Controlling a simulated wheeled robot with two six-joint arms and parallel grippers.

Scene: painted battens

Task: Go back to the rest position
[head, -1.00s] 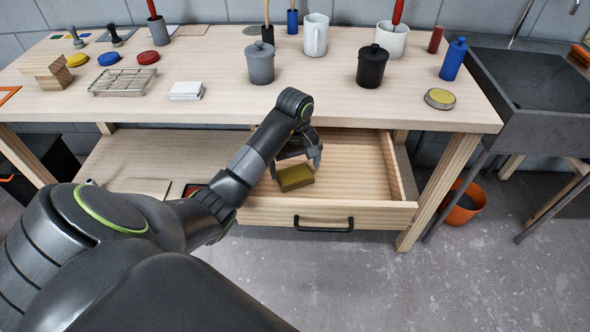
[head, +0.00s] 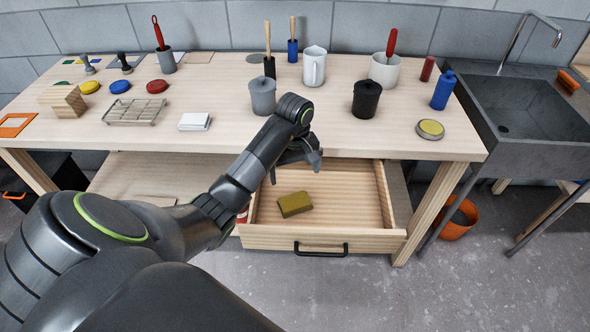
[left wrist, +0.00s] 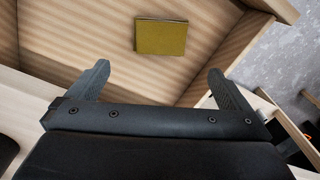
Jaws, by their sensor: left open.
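My left gripper (head: 296,172) is open and empty above the open drawer (head: 322,241), near its back left part. In the left wrist view the two fingers (left wrist: 158,84) stand wide apart with nothing between them. A yellow-olive block (head: 295,204) lies on the drawer floor, apart from the fingers; it also shows in the left wrist view (left wrist: 161,37). My right gripper is in neither view.
The workbench (head: 300,125) above the drawer carries a grey lidded jar (head: 262,97), a black lidded jar (head: 366,100), a white mug (head: 314,67) and a yellow-topped tin (head: 430,129). A dark sink (head: 535,110) stands at the right, with an orange bucket (head: 457,222) below.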

